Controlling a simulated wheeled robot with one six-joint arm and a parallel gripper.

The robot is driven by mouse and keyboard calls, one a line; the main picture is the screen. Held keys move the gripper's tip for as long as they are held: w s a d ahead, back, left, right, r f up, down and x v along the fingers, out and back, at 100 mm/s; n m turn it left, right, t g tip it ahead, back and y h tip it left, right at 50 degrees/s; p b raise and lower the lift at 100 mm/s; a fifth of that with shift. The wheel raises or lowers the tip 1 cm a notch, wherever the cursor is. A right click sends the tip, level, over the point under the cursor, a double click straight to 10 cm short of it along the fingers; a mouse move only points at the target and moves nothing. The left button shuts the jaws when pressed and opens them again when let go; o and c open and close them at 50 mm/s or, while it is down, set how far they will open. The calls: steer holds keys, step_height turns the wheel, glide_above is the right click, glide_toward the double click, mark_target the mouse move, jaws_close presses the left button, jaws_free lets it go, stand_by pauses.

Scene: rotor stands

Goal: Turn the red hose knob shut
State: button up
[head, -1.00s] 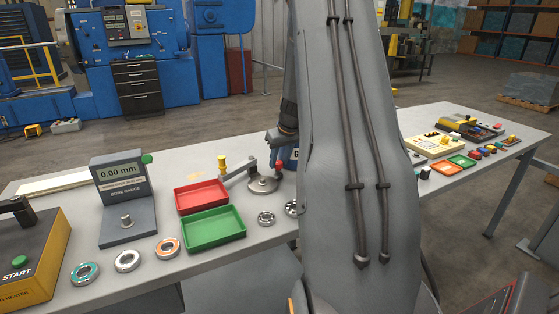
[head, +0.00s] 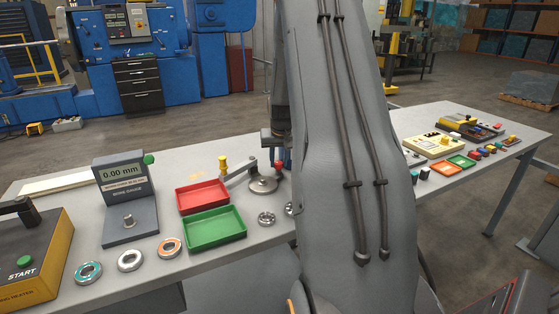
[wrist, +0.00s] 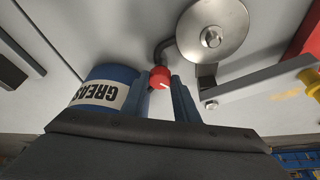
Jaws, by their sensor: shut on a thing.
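The red hose knob (wrist: 159,77) is a small round red knob with a white line on it, at the end of a dark bent hose. In the wrist view it sits between the fingertips of my gripper (wrist: 166,82), which is shut on it. In the head view the red knob (head: 279,167) shows as a small red spot beside the round metal base, with my gripper (head: 277,158) over it. My arm hides much of the table around it.
A blue grease can (wrist: 105,88) stands close beside my gripper. A metal disc (wrist: 212,38) and a grey lever arm (wrist: 262,68) are on the other side. Red (head: 202,186) and green (head: 240,233) trays, a bore gauge (head: 128,231) and several bearing rings lie to the left.

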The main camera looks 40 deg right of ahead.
steer(key=m+b, duration=0.1)
steer(key=b, duration=0.1)
steer(key=m+h+b, duration=0.1)
steer(key=m+b, duration=0.1)
steer(key=m+g+b, duration=0.1)
steer(key=b, duration=0.2)
steer(key=shift+w+a+f+m, duration=0.2)
steer(key=shift+w+f+m, duration=0.05)
steer(key=shift+w+m, duration=0.15)
steer(key=m+g+b, duration=0.1)
steer(key=m+b, duration=0.1)
steer(key=b, duration=0.1)
steer(key=m+b, duration=0.2)
steer(key=shift+a+r+g+h+b, duration=0.1)
steer(key=shift+r+g+h+b, duration=0.05)
steer(key=shift+g+h+b, duration=0.25)
steer(key=shift+r+m, duration=0.1)
steer(key=shift+m, duration=0.2)
steer(key=o, duration=1.1)
steer(key=shift+c, duration=0.2)
steer(key=b+v, duration=0.1)
steer(key=v, duration=0.6)
steer(key=shift+a+r, duration=0.2)
steer(key=shift+r, duration=0.15)
